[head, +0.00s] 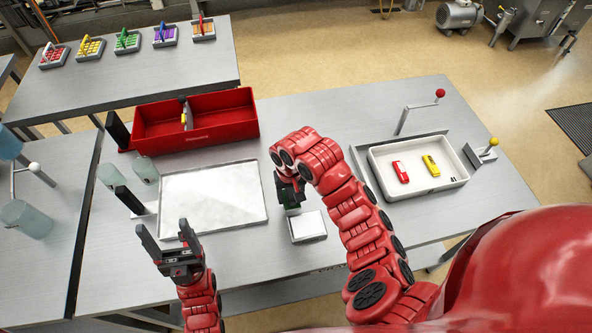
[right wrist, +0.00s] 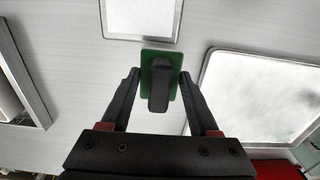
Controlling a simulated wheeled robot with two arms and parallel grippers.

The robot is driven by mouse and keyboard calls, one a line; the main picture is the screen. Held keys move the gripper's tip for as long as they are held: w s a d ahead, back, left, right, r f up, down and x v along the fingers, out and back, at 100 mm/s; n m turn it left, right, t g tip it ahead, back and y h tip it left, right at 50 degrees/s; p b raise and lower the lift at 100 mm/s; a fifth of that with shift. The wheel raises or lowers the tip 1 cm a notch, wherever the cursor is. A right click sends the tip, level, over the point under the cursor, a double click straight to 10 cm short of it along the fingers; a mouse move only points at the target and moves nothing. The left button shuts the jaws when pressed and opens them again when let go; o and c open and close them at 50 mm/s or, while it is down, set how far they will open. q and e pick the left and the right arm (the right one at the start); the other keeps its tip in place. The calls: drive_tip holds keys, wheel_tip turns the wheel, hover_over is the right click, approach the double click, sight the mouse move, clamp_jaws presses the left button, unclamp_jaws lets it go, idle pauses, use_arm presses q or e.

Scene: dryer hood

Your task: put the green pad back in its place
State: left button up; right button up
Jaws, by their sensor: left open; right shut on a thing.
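The green pad (right wrist: 148,58) has a dark handle (right wrist: 159,84) and sits between the fingers of my right gripper (right wrist: 160,74), which is shut on it. In the head view my right gripper (head: 288,194) points down, with a sliver of the green pad (head: 293,210) showing beneath it. The pad is near the back left edge of a small square block with a pale top (head: 308,226); I cannot tell whether it touches anything below. My left gripper (head: 162,225) is open and empty, at the front left of a bright flat tray (head: 215,197).
A red divided box (head: 225,125) stands behind the tray. A white bin (head: 425,183) with a red and a yellow toy car is at right, beside levers with a red knob (head: 440,93) and a yellow knob (head: 494,141). Several coloured racks (head: 127,41) stand on the back table.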

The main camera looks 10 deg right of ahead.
drive_tip(key=w+d+b, duration=0.1)
drive_tip(key=w, duration=0.2)
drive_tip(key=w+d+b, duration=0.1)
drive_tip(key=w+b, duration=0.1)
drive_tip(key=w, duration=0.2)
drive_tip(key=w+d+f+b, duration=0.1)
drive_tip(key=w+b, duration=0.1)
drive_tip(key=w, duration=0.1)
drive_tip(key=shift+w+d+f, duration=0.1)
drive_tip(key=shift+w+d, duration=0.1)
drive_tip(key=shift+d, duration=0.15)
drive_tip(key=shift+w+d+b, duration=0.25)
drive_tip(key=shift+w+b, duration=0.1)
drive_tip(key=shift+w, duration=0.25)
wheel_tip(320, 180, down, 3)
drive_tip(key=p, duration=0.2)
drive_tip(key=shift+p, duration=0.3)
drive_tip(key=shift+f, duration=0.25)
